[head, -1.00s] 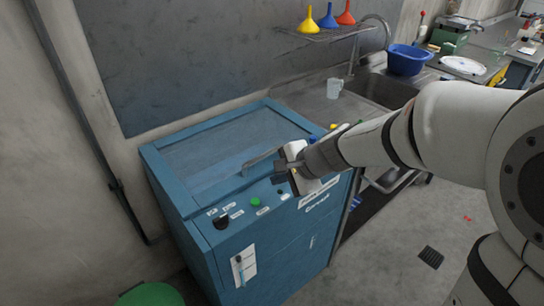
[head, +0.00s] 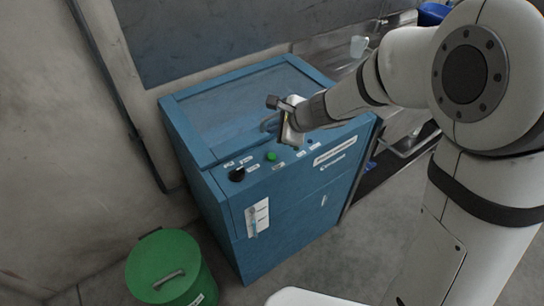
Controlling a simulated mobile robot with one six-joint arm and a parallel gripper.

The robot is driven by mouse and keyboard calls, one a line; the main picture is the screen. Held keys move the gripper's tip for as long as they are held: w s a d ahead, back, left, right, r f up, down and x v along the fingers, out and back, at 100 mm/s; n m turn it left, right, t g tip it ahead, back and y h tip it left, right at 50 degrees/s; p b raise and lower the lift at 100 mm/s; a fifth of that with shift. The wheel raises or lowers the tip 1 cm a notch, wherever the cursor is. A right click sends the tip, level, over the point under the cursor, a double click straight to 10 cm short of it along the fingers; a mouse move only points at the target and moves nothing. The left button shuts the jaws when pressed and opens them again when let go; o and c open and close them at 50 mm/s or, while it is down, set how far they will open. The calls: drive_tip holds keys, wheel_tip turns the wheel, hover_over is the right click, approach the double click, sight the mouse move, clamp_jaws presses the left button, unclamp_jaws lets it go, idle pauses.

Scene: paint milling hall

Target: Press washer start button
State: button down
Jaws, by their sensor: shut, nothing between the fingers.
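The washer (head: 290,225) is a blue cabinet with a framed lid on top, against the wall. Its sloped front panel carries a round green button (head: 271,157), a black knob (head: 237,174) to the left of it and small white labels. The labels are too small to read, so I cannot tell which control is marked start. My gripper (head: 273,102) is shut and empty. It is above the washer's top near the lid handle, up and to the right of the green button, apart from it. My gripper hides part of the handle.
A green lidded bin (head: 170,268) stands on the floor left of the washer. A steel sink bench with a clear jug (head: 358,46) is to the right. A blue basin (head: 432,14) shows at the top edge. Grey floor is open in front.

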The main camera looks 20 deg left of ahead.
drive_tip(key=b, duration=0.5)
hover_over(275, 158)
wheel_tip(275, 158, down, 6)
drive_tip(key=shift+f, duration=0.25)
drive_tip(key=shift+f+b, duration=0.6)
drive_tip(key=shift+b, duration=0.05)
drive_tip(key=shift+a, duration=0.1)
idle(0.8)
drive_tip(key=shift+f+b, duration=0.4)
drive_tip(key=shift+b, duration=0.15)
drive_tip(key=shift+f+b, duration=0.45)
drive_tip(key=shift+b, duration=0.1)
idle(0.6)
drive_tip(key=shift+r, duration=0.1)
drive_tip(key=shift+r+p, duration=0.75)
drive_tip(key=shift+r, duration=0.05)
